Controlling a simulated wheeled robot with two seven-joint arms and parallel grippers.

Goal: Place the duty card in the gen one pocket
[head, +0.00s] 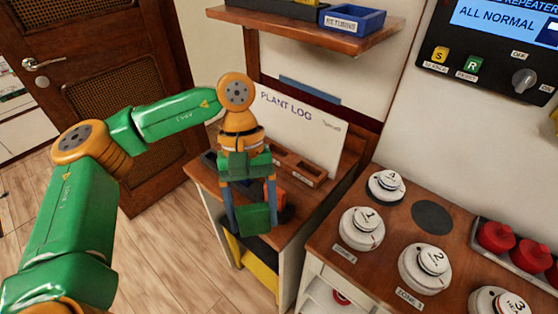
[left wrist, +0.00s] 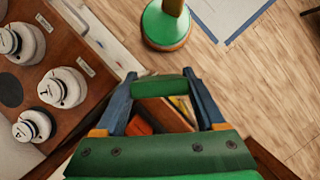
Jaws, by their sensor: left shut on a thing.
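My left gripper (head: 254,205) points down over the wooden side cabinet, in the middle of the head view. Its two blue fingers are shut on a flat green piece, which I take to be the duty card (head: 257,218). In the left wrist view the card (left wrist: 158,87) shows nearly edge-on between the fingertips. A wooden holder with slots (head: 298,167) stands behind the gripper, below the white plant log board (head: 300,125). I cannot read which slot is the gen one pocket; the gripper hides part of the holder. My right gripper is out of view.
An orange-red item (head: 274,196) and dark items lie close behind the fingers. A counter with several white round detectors (head: 362,228) and red ones (head: 495,236) stands to the right. A shelf with a blue returns bin (head: 352,19) hangs above. Open floor (head: 165,235) lies left.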

